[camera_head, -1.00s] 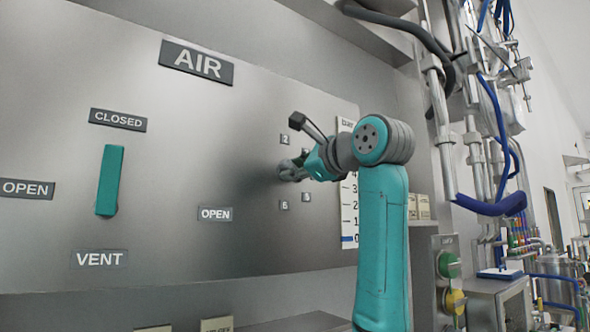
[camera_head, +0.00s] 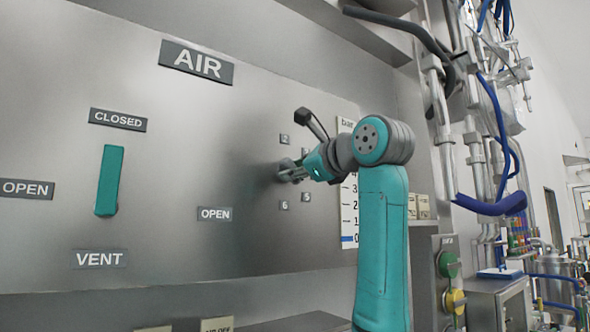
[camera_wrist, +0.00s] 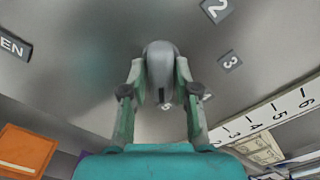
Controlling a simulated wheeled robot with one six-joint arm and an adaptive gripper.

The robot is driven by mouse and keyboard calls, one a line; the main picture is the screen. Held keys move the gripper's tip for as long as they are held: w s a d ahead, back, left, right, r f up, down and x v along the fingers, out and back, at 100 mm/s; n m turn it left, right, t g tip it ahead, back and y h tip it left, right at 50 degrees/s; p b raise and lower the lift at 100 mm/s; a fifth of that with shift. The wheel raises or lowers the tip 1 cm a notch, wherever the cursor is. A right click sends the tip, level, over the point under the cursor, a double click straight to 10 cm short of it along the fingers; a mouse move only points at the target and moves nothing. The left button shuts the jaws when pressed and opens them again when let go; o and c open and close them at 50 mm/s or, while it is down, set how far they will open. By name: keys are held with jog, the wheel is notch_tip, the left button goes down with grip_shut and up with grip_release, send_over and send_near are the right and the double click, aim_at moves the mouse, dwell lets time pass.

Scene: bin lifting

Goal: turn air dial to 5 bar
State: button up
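The air dial (camera_wrist: 160,62) is a grey rounded knob on the steel panel. In the wrist view it sits between the two fingers of my gripper (camera_wrist: 160,75), which press against its sides. A dark mark on the knob points down in that view, towards a small number plate (camera_wrist: 166,107) that is partly hidden and hard to read. In the head view my gripper (camera_head: 291,171) is at the dial and covers most of it. Number plates 2 (camera_head: 284,139), 5 (camera_head: 306,197) and 6 (camera_head: 284,205) show around it; the 4 is hidden.
A teal valve handle (camera_head: 109,180) stands upright on the panel at left, below the CLOSED plate (camera_head: 118,120). The AIR sign (camera_head: 197,62) is above. A bar scale (camera_head: 348,215) is right of the dial. Pipes and blue hoses (camera_head: 490,205) crowd the right side.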

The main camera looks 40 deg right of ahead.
jog(key=shift+o, duration=1)
jog(key=s, duration=1.2)
